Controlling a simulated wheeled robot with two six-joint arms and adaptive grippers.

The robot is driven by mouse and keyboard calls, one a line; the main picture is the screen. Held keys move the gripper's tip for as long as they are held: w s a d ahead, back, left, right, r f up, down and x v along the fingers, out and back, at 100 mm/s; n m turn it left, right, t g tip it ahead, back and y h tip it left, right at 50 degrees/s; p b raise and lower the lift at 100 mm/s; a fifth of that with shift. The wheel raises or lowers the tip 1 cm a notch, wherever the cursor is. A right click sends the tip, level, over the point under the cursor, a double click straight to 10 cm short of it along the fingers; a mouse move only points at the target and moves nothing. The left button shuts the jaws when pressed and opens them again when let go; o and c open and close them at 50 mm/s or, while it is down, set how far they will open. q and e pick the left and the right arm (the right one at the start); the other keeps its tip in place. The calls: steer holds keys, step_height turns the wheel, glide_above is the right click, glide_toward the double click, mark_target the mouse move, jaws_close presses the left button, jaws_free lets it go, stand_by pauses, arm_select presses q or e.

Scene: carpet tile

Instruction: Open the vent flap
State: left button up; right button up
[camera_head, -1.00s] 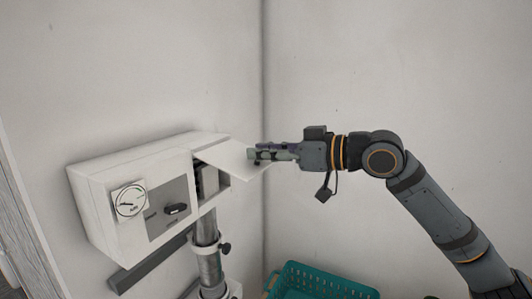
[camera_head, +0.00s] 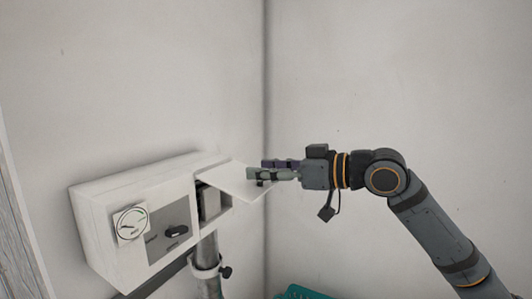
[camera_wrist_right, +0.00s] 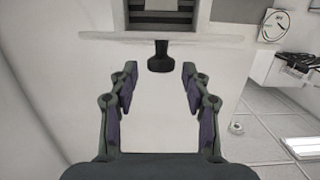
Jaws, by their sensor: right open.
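The white box (camera_head: 100,220) stands on a grey pole in the head view. Its vent flap (camera_head: 235,177) is a white panel at the right end, swung outward and up, with the dark opening (camera_head: 209,203) showing below it. My right gripper (camera_head: 256,169) is open at the flap's outer part, its fingers overlapping the flap in the picture; I cannot tell if they touch. In the right wrist view the two fingers (camera_wrist_right: 160,90) stand apart, with nothing clasped between them. A black knob (camera_wrist_right: 160,57) shows ahead of them, below a thin white edge. My left gripper is out of view.
A round dial (camera_head: 130,224) and a dark switch (camera_head: 177,231) are on the box front. A teal basket (camera_head: 303,293) shows at the bottom edge. Pale walls meet behind the box. The space above the box and arm is clear.

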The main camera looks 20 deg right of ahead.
steer(key=r, duration=0.8)
steer(key=shift+w+a+r, duration=0.2)
steer(key=shift+r, duration=0.05)
steer(key=shift+s+r, duration=0.1)
steer(key=shift+r, duration=0.25)
